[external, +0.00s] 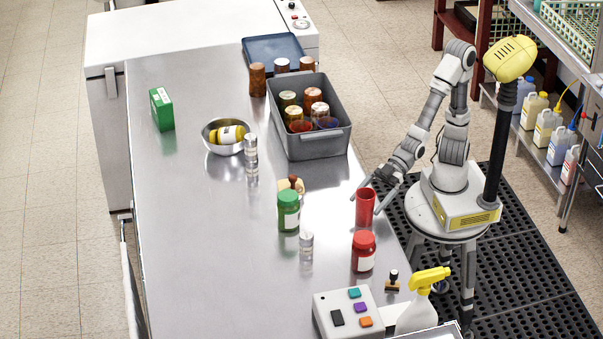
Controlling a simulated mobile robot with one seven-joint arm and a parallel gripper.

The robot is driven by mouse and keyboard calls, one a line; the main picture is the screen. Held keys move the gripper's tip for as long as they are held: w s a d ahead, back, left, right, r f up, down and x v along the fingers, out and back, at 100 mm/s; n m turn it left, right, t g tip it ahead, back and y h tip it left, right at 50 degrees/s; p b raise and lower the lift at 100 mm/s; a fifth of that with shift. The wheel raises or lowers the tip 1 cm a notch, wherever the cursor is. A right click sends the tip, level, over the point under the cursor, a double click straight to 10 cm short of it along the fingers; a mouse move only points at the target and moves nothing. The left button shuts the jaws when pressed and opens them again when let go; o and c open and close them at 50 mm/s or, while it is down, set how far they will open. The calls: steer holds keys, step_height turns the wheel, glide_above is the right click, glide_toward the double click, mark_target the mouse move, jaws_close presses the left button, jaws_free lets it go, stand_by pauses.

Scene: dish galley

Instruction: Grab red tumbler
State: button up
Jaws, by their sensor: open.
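The red tumbler (365,208) stands upright on the steel counter (190,250), close to its right edge. My gripper (366,196) is open at the tumbler, with a finger showing on its left side near the rim. The other finger is partly hidden, and I cannot tell whether either finger touches the tumbler. The arm reaches in from the right, from my base beside the counter.
A red jar (363,251) stands just in front of the tumbler, and a green jar (288,211) stands to its left. A grey bin (311,145) with several jars is behind. A spray bottle (418,310) and a button box (347,312) are at the front.

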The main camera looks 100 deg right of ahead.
mark_target(359, 212)
steer(key=shift+w, duration=0.1)
steer(key=shift+w+a+p, duration=0.5)
steer(key=shift+p, duration=0.55)
steer(key=b+x, duration=0.1)
steer(key=x, duration=0.1)
steer(key=shift+w+a+f, duration=0.2)
steer(key=shift+a+f, duration=0.05)
steer(key=shift+w+a+f+b, duration=0.1)
steer(key=shift+w+a+b, duration=0.2)
steer(key=shift+w, duration=0.15)
steer(key=c, duration=1.4)
